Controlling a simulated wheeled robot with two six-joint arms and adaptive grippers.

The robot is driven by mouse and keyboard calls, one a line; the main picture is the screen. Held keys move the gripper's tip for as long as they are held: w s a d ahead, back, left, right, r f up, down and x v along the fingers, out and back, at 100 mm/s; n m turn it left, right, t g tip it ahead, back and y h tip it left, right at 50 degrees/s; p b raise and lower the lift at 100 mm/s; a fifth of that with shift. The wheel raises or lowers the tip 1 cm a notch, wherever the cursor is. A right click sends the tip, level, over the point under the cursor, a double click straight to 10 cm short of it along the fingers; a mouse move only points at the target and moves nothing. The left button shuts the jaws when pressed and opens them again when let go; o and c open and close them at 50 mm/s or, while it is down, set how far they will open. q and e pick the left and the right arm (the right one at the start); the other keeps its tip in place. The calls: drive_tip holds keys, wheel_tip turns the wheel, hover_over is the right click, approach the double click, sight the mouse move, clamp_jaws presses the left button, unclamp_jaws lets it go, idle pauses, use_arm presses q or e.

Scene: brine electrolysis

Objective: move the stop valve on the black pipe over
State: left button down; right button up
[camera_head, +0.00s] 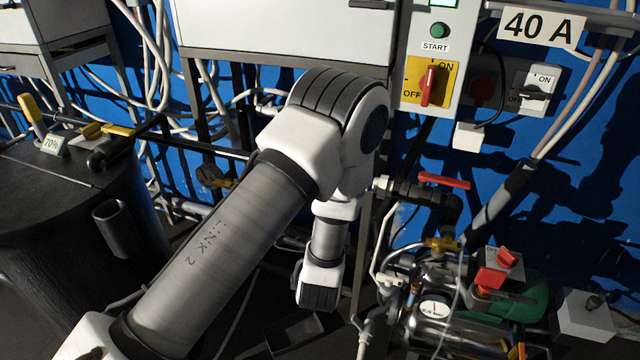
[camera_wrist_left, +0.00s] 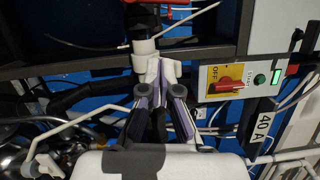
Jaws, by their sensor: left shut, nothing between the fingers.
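The stop valve with a red lever (camera_head: 445,181) sits on the black pipe (camera_head: 415,194) right of my left arm in the head view. The lever lies nearly level, along the pipe run. In the left wrist view, a red part (camera_wrist_left: 160,4) that looks like this lever is cut off at the top edge, above a white pipe fitting (camera_wrist_left: 143,55). My left gripper (camera_wrist_left: 161,68) is shut and empty, its fingertips beside the white fitting. I cannot tell whether they touch it. In the head view my left arm hides the gripper. My right gripper is in neither view.
A switch panel with a red knob on yellow (camera_head: 427,82) is above the pipe. A yellow valve (camera_head: 442,244), a gauge (camera_head: 433,311) and a red-topped part (camera_head: 497,268) crowd below. A black tank (camera_head: 60,200) with yellow handles stands left. Cables hang on the blue wall.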

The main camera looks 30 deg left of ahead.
use_arm(q)
drive_tip(key=w+a+r+p, duration=0.1)
drive_tip(key=w+a, duration=0.3)
drive_tip(key=a, duration=0.2)
drive_tip(key=shift+w+a, duration=0.15)
drive_tip(key=shift+w, duration=0.2)
drive_tip(key=shift+s+a+r+n+g+p, duration=0.1)
drive_tip(key=shift+a+r+n+g+p, duration=0.4)
drive_tip(key=shift+n+p, duration=0.55)
drive_tip(key=shift+a+f, duration=0.1)
